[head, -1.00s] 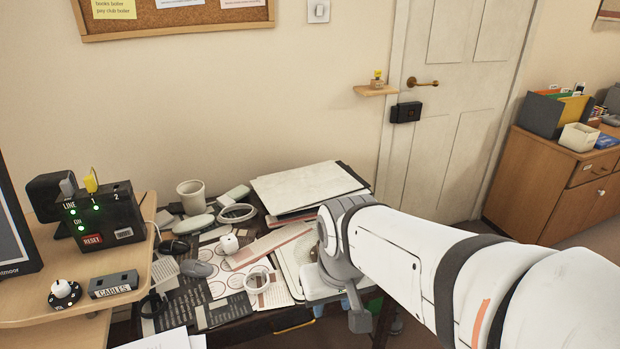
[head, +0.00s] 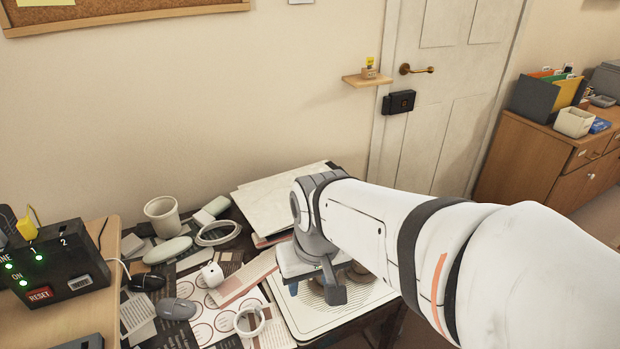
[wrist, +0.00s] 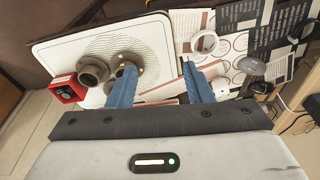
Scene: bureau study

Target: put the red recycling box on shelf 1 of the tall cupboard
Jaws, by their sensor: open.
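A small red box-like thing (wrist: 67,89) with dark round marks shows at the left of the wrist view, beside the edge of a pale board. I cannot tell for sure that it is the red recycling box, or what it rests on. My gripper (wrist: 159,72) has its two blue fingers apart, with nothing between them, over the pale board (wrist: 72,52) on the cluttered table. The red thing lies left of the fingers. In the head view my wrist hides much of the gripper, and no red box shows there. No tall cupboard is recognisable in either view.
Dark grey round parts (wrist: 94,71) lie on the board near the left finger. The table holds papers, a white cup (head: 162,216), mice and rings (head: 217,233). A control box (head: 55,264) stands at left. A door (head: 450,100) and low wooden cabinet (head: 530,160) stand behind.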

